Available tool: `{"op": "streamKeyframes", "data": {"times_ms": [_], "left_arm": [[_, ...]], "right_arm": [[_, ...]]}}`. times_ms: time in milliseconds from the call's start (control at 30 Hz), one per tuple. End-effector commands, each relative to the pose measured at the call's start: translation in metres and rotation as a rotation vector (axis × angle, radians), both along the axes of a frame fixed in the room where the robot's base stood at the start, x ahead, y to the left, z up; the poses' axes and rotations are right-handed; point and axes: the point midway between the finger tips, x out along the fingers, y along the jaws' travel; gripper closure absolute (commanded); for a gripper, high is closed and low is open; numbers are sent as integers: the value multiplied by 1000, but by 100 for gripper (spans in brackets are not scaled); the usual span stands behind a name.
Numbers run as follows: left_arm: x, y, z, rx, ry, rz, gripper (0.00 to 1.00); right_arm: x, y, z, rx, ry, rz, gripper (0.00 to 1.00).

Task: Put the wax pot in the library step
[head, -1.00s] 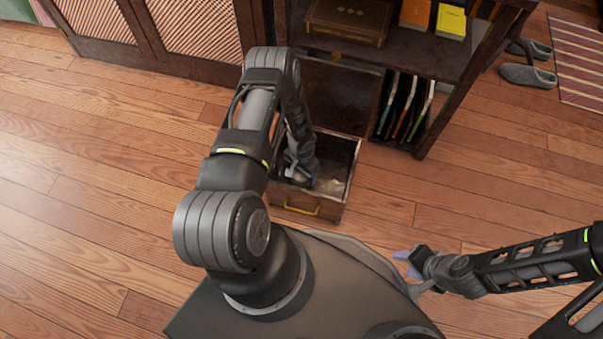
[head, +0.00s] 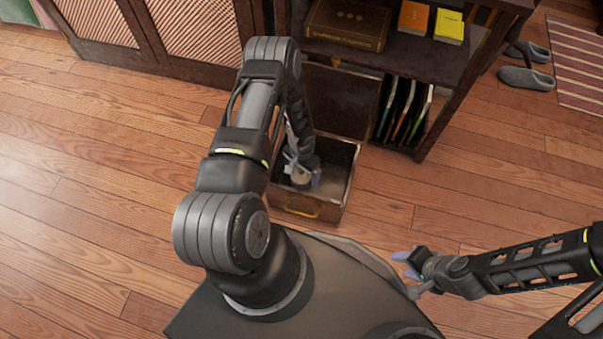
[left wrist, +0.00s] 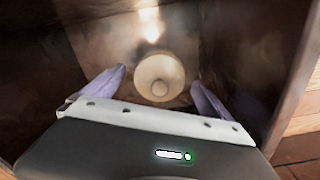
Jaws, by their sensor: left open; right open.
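The wax pot, a small round cream-coloured pot with a knob-like centre, shows in the left wrist view (left wrist: 158,78) and partly in the head view (head: 300,181). It is inside the library step, an open wooden box with a brass handle (head: 315,213). My left gripper (head: 302,174) reaches down into the box and is open. Its purple fingers are on either side of the pot in the left wrist view, with visible gaps. I cannot tell whether the pot rests on the box floor. My right gripper (head: 404,265) is open and empty, near my base's edge.
A dark shelf unit (head: 460,70) stands behind the box, with a brown case (head: 347,24), an orange book (head: 413,18) and a yellow book (head: 449,27). Thin upright items (head: 405,108) fill its lower bay. Slippers (head: 525,78) lie right. Floor at left is clear.

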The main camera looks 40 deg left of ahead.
Motion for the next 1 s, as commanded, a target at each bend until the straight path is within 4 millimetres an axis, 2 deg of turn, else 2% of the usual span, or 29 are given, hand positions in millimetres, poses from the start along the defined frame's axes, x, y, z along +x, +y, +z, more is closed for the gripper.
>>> {"op": "streamKeyframes", "data": {"times_ms": [33,200,400,1000], "left_arm": [[1,1,16,1,-2,0,4],[1,0,52,1,-1,-1,4],[0,0,76,0,0,0,4],[0,0,80,0,0,0,4]], "right_arm": [[-1,1,8,2,2,3,57],[-4,5,20,7,8,11,57],[-7,7,26,11,11,17,57],[-7,7,26,11,12,17,57]]}}
